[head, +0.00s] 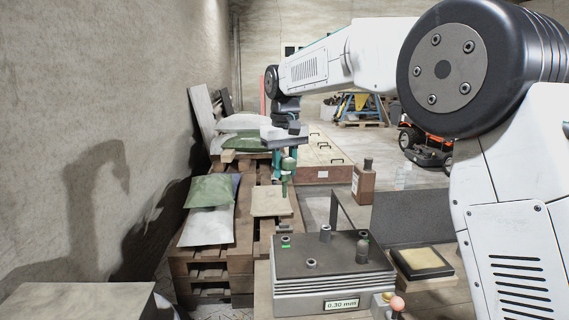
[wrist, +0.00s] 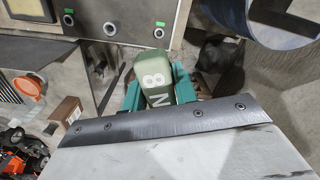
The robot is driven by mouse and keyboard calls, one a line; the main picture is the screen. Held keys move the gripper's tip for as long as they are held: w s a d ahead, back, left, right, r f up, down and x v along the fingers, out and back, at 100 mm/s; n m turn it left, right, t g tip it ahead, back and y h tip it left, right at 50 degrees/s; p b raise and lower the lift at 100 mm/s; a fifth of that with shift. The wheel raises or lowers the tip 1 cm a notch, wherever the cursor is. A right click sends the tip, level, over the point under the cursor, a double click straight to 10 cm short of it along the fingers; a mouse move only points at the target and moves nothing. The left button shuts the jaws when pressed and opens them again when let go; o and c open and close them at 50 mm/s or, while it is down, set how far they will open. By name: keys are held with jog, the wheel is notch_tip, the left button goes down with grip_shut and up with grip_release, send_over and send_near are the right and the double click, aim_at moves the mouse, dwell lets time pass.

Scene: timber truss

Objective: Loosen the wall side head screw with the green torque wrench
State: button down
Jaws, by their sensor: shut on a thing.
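My gripper (head: 281,166) has teal fingers and is shut on the green torque wrench (head: 289,164). The wrench hangs upright with its thin shaft pointing down, well above and behind the dark stepped block (head: 330,285). In the wrist view the green wrench (wrist: 157,85), marked "8" and "N", sits between the teal fingers (wrist: 133,97). Several screws or posts stand on the block's top. The one nearest the wall at the back left (head: 285,241) has a green mark by it. The wrench tip is apart from the block.
Wooden pallets (head: 215,262) with a green cushion (head: 212,190) and grey sacks stand along the left wall. A brown bottle (head: 363,185) and a dark panel (head: 408,222) are to the right of the block. A ball-topped lever (head: 397,303) is at its front right corner.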

jog(key=shift+d, duration=0.15)
jog(key=shift+s+f, duration=0.1)
jog(key=shift+f, duration=1.15)
notch_tip(320, 180, down, 9)
jog(key=shift+f, duration=0.15)
jog(key=shift+f, duration=0.25)
dwell(0.7)
jog(key=shift+f, duration=0.75)
jog(key=shift+f, duration=0.15)
